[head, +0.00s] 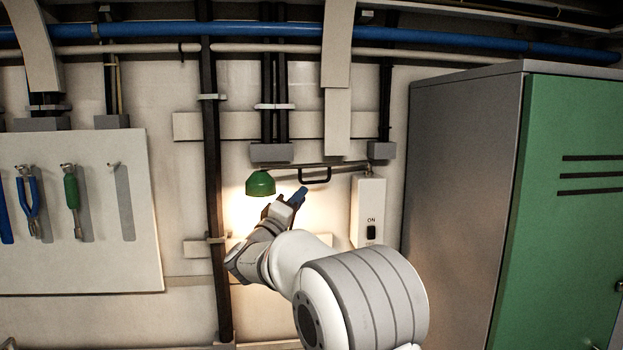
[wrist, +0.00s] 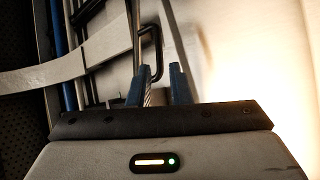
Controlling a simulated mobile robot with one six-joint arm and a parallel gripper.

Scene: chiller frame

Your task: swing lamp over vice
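The lamp has a green shade (head: 260,184) that hangs lit at the left end of a thin horizontal arm (head: 342,166) on the wall. A black handle (head: 314,181) hangs from that arm; it also shows in the wrist view (wrist: 158,62). My gripper (head: 300,194) is just below the handle, right of the shade. In the wrist view my gripper's blue fingers (wrist: 160,68) stand apart with an empty gap. The handle lies just beyond the fingertips, and I cannot tell whether they touch it. No vice shows in either view.
A white switch box (head: 368,210) marked ON is on the wall right of the handle. A grey and green cabinet (head: 465,190) stands at the right. A tool board (head: 85,240) hangs at the left. A dark vertical pipe (head: 212,160) runs left of the lamp.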

